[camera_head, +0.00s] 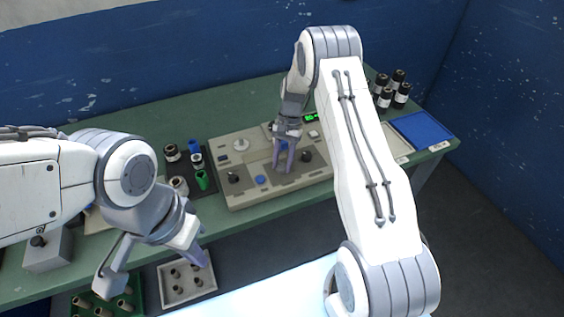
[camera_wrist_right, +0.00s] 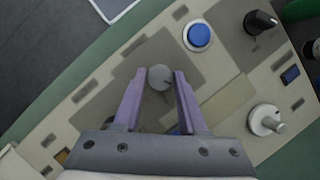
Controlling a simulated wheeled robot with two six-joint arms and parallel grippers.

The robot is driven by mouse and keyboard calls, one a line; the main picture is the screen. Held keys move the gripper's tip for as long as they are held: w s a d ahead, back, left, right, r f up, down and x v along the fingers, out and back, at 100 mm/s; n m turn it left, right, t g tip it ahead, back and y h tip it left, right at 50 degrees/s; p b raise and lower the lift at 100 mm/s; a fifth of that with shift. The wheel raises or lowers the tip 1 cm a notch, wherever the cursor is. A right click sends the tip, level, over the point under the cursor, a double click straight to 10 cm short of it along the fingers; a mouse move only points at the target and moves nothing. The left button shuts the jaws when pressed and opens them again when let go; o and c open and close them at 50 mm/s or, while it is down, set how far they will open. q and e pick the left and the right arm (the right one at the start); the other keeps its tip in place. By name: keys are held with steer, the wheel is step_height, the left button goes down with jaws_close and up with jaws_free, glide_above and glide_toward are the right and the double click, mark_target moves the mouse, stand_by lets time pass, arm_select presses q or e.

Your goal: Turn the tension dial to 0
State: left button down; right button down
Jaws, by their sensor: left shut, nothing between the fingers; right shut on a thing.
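The control panel (camera_head: 222,190) is a beige machine top on the green table. In the right wrist view, a round grey dial (camera_wrist_right: 160,77) with a dark mark on its edge sits between my right fingertips. I take it to be the tension dial; no scale or number on it can be read. My right gripper (camera_wrist_right: 160,78) is shut on this dial. In the head view my right gripper (camera_head: 284,170) reaches down onto the panel and hides the dial. My left gripper (camera_head: 198,258) is shut and empty, in front of the table's near edge.
Near the dial are a blue button (camera_wrist_right: 198,36), a black knob (camera_wrist_right: 260,20) and a white knob (camera_wrist_right: 267,120). Another black knob (camera_head: 306,155) stands right of my right gripper. A green-lit display (camera_head: 310,118) is behind. A blue tray (camera_head: 422,130) lies at the right.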

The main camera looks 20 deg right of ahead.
steer(key=shift+c, duration=2.3)
jaws_free()
steer(key=shift+r, duration=0.1)
steer(key=b+v, duration=0.1)
steer(key=v, duration=0.9)
steer(key=shift+b, duration=0.4)
steer(key=shift+r, duration=0.15)
